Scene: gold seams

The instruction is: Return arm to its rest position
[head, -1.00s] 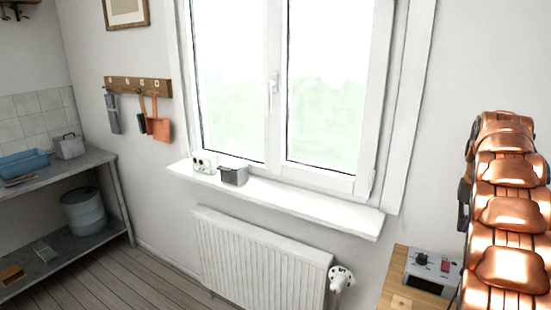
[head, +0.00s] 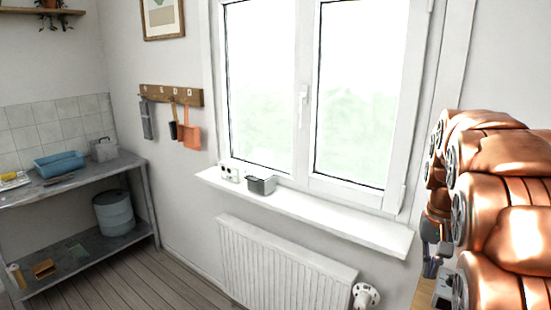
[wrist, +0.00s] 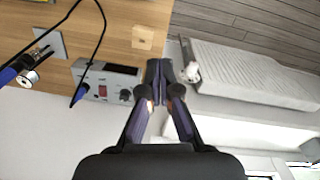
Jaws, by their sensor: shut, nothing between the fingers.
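My copper-coloured arm (head: 500,200) stands folded at the right edge of the head view. My gripper (wrist: 158,68) points up the middle of the wrist view, with its dark fingers together and nothing between them. In the head view its lower part is mostly hidden by the arm. The fingertips appear in front of the gap between a wooden bench (wrist: 118,35) and a white radiator (wrist: 250,75). I cannot tell how high they are above the bench.
A grey control box (wrist: 110,83) with a red switch, a black cable and a blue-handled tool (wrist: 8,73) are on the bench. The radiator (head: 285,265) is under the windowsill (head: 320,218), which holds a small grey tin (head: 262,186). A metal shelf (head: 85,265) stands left. Floor between is clear.

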